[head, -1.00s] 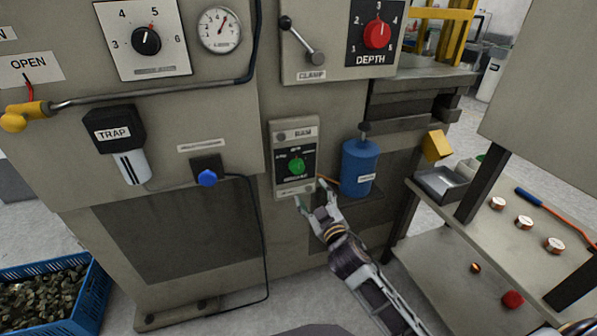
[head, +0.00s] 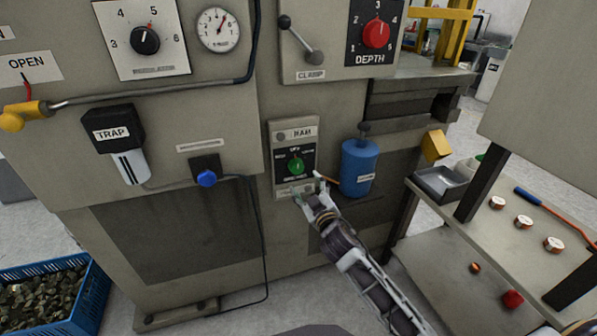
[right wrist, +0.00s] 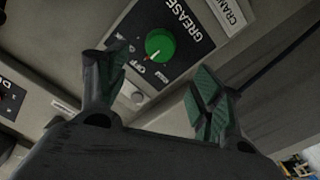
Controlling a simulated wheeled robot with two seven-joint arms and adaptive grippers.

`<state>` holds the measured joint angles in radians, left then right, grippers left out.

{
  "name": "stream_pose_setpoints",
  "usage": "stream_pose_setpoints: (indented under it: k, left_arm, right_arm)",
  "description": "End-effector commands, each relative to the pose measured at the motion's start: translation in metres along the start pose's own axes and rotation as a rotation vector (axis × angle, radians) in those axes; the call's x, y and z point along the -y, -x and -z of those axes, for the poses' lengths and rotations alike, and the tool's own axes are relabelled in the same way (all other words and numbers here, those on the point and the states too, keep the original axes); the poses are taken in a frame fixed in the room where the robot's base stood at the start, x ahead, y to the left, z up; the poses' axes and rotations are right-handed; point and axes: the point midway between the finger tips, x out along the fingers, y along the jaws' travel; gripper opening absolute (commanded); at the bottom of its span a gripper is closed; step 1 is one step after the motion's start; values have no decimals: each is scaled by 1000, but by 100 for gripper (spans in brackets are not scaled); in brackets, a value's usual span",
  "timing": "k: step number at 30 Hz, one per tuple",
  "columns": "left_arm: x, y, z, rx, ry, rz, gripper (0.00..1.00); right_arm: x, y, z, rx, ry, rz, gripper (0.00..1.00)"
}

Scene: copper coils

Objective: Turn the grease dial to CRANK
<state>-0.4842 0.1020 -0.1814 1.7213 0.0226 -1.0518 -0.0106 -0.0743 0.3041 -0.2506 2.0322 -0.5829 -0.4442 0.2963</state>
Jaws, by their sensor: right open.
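The grease dial is a green round knob (head: 296,166) on a black plate in a beige panel on the machine's front. It also shows in the right wrist view (right wrist: 159,45), where its pale mark points towards the OFF lettering. A label whose visible letters begin CRAN (right wrist: 229,12) sits past the GREASE lettering. My right gripper (head: 308,184) is just below and right of the dial in the head view. In the right wrist view its open, empty fingers (right wrist: 161,60) frame the dial from both sides. I see no clear contact. My left gripper is out of view.
A blue canister (head: 359,167) stands right of the panel, close to my right gripper. A blue knob (head: 207,178) with a black cable is to the left. The red DEPTH dial (head: 376,34) and clamp lever (head: 301,42) are above. A shelf with copper coils (head: 524,222) is at right.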

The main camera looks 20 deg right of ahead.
Motion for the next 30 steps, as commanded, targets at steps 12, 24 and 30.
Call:
stream_pose_setpoints:
  k: [12,24,30]
  left_arm:
    - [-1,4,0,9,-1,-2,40]
    - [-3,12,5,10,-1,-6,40]
    - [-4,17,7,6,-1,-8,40]
  right_arm:
    - [0,-31,0,-1,1,0,67]
    - [0,-60,0,-1,1,0,67]
    - [0,-75,0,0,1,1,67]
